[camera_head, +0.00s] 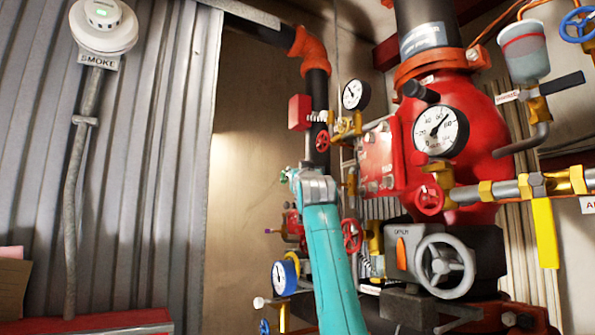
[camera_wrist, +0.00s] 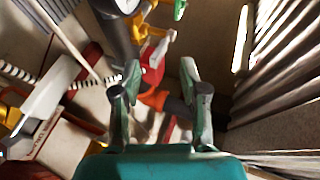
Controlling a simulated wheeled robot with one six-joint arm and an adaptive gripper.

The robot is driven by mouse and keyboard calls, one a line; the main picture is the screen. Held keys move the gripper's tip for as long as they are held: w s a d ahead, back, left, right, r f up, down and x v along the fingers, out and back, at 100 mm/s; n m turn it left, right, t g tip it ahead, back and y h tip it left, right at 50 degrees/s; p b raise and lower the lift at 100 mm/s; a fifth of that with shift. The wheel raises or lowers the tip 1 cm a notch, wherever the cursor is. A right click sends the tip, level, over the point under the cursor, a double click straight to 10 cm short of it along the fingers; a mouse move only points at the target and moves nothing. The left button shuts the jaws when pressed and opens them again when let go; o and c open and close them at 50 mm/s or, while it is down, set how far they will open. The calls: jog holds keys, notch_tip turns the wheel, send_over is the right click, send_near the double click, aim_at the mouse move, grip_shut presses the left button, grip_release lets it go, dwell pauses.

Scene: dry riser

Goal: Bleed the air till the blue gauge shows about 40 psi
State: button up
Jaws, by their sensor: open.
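The blue-rimmed gauge (camera_head: 285,277) is low in the head view, just left of my teal arm. It has a white face, and its reading is too small to make out. My gripper (camera_wrist: 160,78) is open in the wrist view, with its two fingers apart. A red part (camera_wrist: 151,72) shows beyond the gap between them, and I cannot tell whether it touches them. In the head view my gripper is mostly hidden behind my wrist. Small red handwheels (camera_head: 322,140) and (camera_head: 352,235) sit on the pipework close to my arm. I cannot tell which valve bleeds the air.
A large red valve body with a white gauge (camera_head: 440,132) stands at the right. A smaller gauge (camera_head: 355,94) is above my arm. A grey handwheel (camera_head: 445,265) and a yellow lever (camera_head: 545,232) stand at the right. Corrugated wall (camera_head: 150,170) and free room lie to the left.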

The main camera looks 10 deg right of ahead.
jog(key=shift+x, duration=2.5)
grip_shut()
